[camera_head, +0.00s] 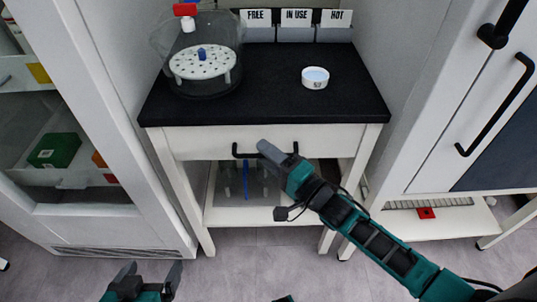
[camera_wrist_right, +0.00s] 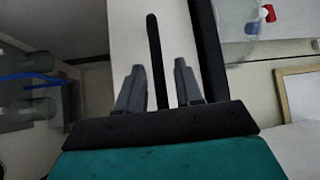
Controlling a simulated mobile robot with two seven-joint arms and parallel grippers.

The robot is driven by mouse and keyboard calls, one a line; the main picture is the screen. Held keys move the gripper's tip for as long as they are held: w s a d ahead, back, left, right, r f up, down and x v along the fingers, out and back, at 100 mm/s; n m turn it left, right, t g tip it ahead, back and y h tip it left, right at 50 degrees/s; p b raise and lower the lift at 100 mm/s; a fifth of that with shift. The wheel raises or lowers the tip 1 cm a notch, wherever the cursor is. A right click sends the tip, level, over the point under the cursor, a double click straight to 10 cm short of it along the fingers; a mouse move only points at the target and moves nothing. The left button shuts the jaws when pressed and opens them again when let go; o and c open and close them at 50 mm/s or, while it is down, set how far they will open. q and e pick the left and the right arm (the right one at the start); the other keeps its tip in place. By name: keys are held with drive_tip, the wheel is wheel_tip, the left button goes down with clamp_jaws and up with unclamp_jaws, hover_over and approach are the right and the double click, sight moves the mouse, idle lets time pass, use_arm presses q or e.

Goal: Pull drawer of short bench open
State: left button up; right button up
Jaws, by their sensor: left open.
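The short bench has a black top (camera_head: 270,95) and a white drawer (camera_head: 205,143) under it. The drawer front looks flush with the bench, so it appears closed. Its black bar handle (camera_head: 243,152) is partly covered by my right gripper (camera_head: 275,150) in the head view. In the right wrist view, the handle (camera_wrist_right: 154,55) runs between the two fingers of my right gripper (camera_wrist_right: 158,78). Gaps show on both sides of the handle, so the fingers are open around it. My left gripper (camera_head: 149,274) is open and empty, low at the left, away from the bench.
On the bench top stand a clear vessel with a perforated white plate (camera_head: 202,62), a small white dish (camera_head: 315,78) and labelled racks (camera_head: 296,33). A glass-fronted cabinet (camera_head: 165,225) is left; a white cabinet with black handles (camera_head: 440,130) is right. Floor in front is clear.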

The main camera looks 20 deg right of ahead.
drive_tip(key=shift+c, duration=0.2)
clamp_jaws()
use_arm(q)
drive_tip(key=shift+a, duration=0.1)
drive_tip(key=shift+r, duration=0.1)
use_arm(e)
drive_tip(key=shift+s, duration=0.1)
